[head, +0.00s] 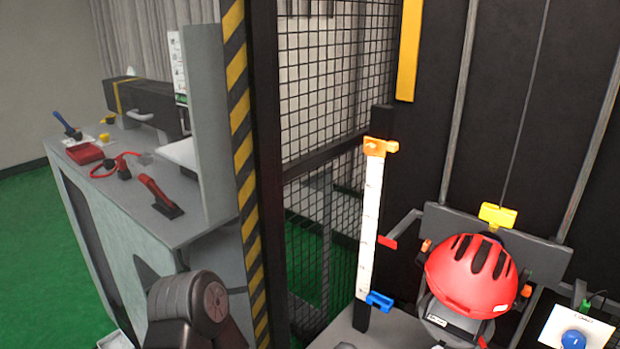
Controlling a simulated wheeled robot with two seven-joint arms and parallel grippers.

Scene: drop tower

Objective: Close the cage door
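A black wire-mesh panel (322,95) of the cage stands at the middle of the head view, in a dark frame with a crossbar. At its left is a dark upright with a yellow-and-black striped edge (241,130). I cannot tell whether this mesh panel is the cage door or a fixed side, and no handle or latch shows on it. A dark, rounded part of mine (190,312) shows at the bottom left, in front of the striped upright. Neither gripper is in view.
A red helmet (471,275) sits on the drop rig at right, beside a white scale (370,220) with coloured markers. A white box with a blue button (573,339) is at bottom right. A grey bench (140,215) with tools stands left; green floor is clear beyond it.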

